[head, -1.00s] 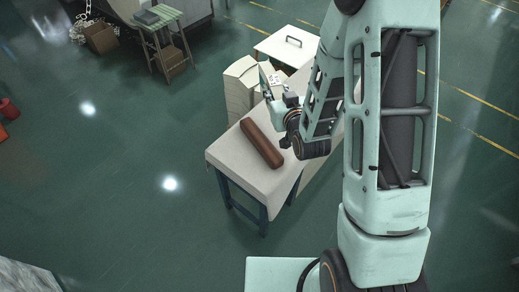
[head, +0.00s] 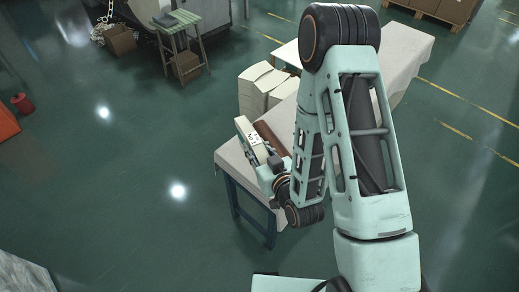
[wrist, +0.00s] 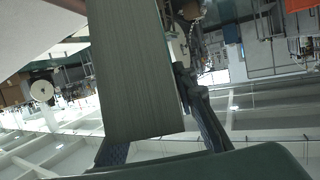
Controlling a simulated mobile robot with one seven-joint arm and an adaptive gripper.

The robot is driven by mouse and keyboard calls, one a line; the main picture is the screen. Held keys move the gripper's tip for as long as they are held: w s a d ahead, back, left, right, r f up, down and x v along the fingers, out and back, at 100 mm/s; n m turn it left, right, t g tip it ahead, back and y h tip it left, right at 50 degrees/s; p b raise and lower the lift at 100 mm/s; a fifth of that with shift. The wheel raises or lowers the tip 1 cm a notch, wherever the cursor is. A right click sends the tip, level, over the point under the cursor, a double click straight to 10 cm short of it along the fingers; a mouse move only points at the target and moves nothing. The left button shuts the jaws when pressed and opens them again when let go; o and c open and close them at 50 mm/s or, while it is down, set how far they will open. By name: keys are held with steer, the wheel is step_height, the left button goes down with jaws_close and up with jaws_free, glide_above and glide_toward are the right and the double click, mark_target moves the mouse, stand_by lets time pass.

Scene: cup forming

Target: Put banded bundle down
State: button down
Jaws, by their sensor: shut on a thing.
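The banded bundle (head: 242,127) is a cream block of stacked sheets. In the head view it is held on edge near the left side of the cloth-covered table (head: 228,158). My gripper (head: 264,156) is shut on it. In the wrist view the bundle (wrist: 135,75) is a large striped block filling the middle, with my dark fingers (wrist: 160,140) around its near end. Its lower edge is hard to make out in the head view, so I cannot tell whether it touches the table.
A brown roll (head: 268,134) lies on the table just right of the bundle, partly hidden by my arm. Open green floor lies left of the table. A small green stand (head: 181,36) is at the back.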

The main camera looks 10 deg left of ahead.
steer(key=shift+w+a+f+b, duration=0.1)
steer(key=shift+w+f+b, duration=0.25)
steer(key=shift+w+b, duration=0.65)
steer(key=shift+w+a+f+b, duration=0.1)
steer(key=shift+w+f+b, duration=0.25)
steer(key=shift+b, duration=1.2)
steer(key=shift+w+f+b, duration=0.35)
steer(key=shift+w+b, duration=0.35)
steer(key=shift+b, duration=0.6)
steer(key=w+b, duration=0.1)
steer(key=b, duration=0.3)
steer(key=w+f+b, duration=0.1)
steer(key=b, duration=0.4)
steer(key=shift+w+a, duration=0.1)
steer(key=shift+w, duration=0.3)
steer(key=shift+w+a+f+b, duration=0.1)
steer(key=shift+w+f+b, duration=0.7)
steer(key=shift+f, duration=0.65)
steer(key=shift+w+a+f+b, duration=0.1)
steer(key=shift+w+f+b, duration=0.7)
steer(key=shift+f, duration=0.65)
steer(key=shift+w+f+b, duration=0.7)
steer(key=shift+w+f, duration=0.2)
steer(key=shift+f, duration=0.55)
steer(key=shift+f, duration=0.2)
steer(key=c, duration=1.6)
jaws_free()
steer(key=shift+s, duration=0.1)
